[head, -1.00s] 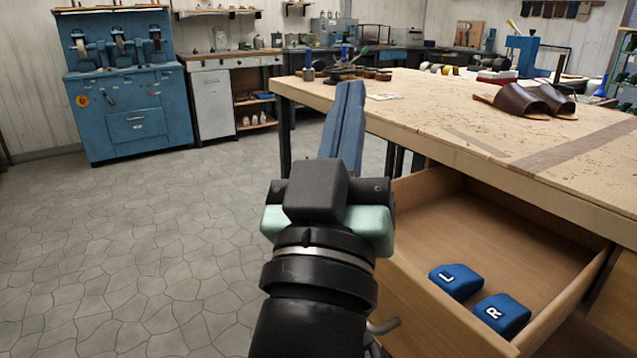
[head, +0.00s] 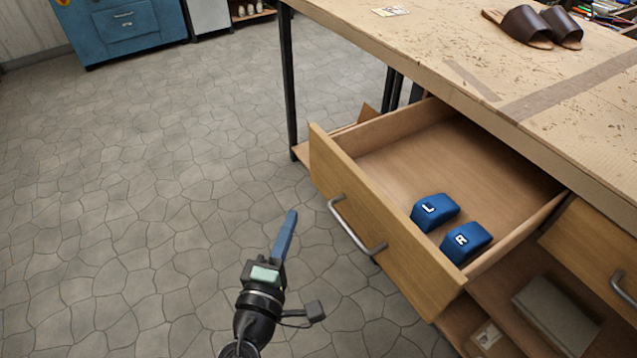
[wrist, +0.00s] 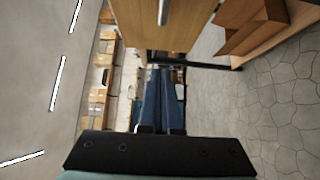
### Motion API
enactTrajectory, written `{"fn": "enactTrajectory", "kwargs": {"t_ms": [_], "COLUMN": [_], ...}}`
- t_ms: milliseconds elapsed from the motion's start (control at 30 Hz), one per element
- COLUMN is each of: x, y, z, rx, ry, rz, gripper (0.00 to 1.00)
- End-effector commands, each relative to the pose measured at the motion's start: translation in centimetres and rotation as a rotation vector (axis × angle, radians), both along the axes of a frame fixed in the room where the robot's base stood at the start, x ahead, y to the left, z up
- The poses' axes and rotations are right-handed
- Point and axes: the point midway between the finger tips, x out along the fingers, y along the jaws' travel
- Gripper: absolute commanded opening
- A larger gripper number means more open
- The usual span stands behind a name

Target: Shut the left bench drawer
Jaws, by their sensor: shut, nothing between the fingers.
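The left bench drawer (head: 385,235) is pulled well out from under the workbench (head: 450,55). Its wooden front has a grey bar handle (head: 357,228). Two blue blocks lie inside, one marked L (head: 434,211) and one marked R (head: 466,242). My gripper (head: 290,215) is shut and empty, its blue fingers together. In the head view it is left of the drawer front, over the floor and apart from the handle. The wrist view shows the shut fingers (wrist: 160,100) with the drawer front (wrist: 165,25) beyond and above them.
A second drawer (head: 598,255) at the right appears shut. A shelf under the bench holds a grey box (head: 556,312). Brown sandals (head: 535,26) lie on the benchtop. The tiled floor (head: 130,200) left of the drawer is clear.

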Motion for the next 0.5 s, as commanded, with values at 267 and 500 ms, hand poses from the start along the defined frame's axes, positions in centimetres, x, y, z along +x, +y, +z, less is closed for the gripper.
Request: {"fn": "enactTrajectory", "kwargs": {"t_ms": [267, 500], "x": [5.8, 8.3], "y": [-1.0, -3.4], "z": [0.1, 0.1], "rx": [0.002, 0.003], "ry": [-0.002, 0.000], "rz": [-0.002, -0.005], "gripper": [0.00, 0.00]}}
